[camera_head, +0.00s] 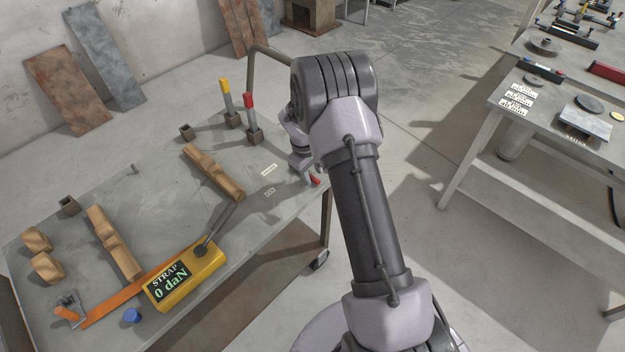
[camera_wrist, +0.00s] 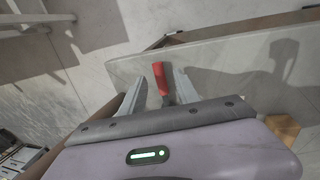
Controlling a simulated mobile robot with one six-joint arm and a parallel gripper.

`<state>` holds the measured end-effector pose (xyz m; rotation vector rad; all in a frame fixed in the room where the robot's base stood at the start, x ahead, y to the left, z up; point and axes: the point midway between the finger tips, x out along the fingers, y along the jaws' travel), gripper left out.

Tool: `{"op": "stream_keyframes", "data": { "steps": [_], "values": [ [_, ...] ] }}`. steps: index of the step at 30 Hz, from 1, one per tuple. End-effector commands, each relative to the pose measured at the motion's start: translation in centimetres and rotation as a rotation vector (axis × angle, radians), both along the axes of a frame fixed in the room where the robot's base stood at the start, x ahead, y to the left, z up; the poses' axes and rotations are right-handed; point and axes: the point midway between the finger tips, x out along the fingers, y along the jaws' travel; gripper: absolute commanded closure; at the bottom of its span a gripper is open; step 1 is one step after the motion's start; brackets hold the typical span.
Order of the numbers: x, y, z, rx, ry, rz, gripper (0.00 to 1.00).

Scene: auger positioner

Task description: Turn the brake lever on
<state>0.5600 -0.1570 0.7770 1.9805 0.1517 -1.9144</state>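The lever with a red handle (camera_head: 314,181) shows at the right edge of the grey worktable (camera_head: 165,235), just beside my gripper (camera_head: 299,163). In the wrist view the red handle (camera_wrist: 160,78) stands between the two fingers of my gripper (camera_wrist: 161,73), with a short dark shaft below it. The fingers are apart, with a visible gap on each side of the handle. The lever's base is hidden behind my gripper body. Two small white labels (camera_head: 269,170) lie on the table near it, too small to read.
Upright yellow-topped (camera_head: 226,95) and red-topped (camera_head: 250,110) posts stand behind my gripper. Wooden blocks (camera_head: 212,170), a yellow strap gauge (camera_head: 190,280) reading 0 daN and an orange strap (camera_head: 118,300) are on the table. A second table (camera_head: 490,125) stands at the right.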

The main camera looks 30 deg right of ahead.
Motion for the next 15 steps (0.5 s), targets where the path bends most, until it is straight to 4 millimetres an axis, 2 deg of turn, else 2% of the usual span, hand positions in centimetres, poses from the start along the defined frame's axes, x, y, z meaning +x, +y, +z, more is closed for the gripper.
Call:
{"op": "stream_keyframes", "data": {
  "steps": [1,4,13,14,15],
  "values": [
    [0.06,-0.14,-0.78,0.000,0.000,-0.001,0.62],
    [0.09,-0.28,-1.44,0.000,0.000,-0.001,0.62],
    [0.13,-0.34,-1.63,0.000,0.000,-0.001,0.62],
    [0.13,-0.34,-1.63,0.000,-0.001,-0.001,0.64],
    [0.13,-0.33,-1.62,0.000,0.000,-0.001,0.72]
  ]
}}
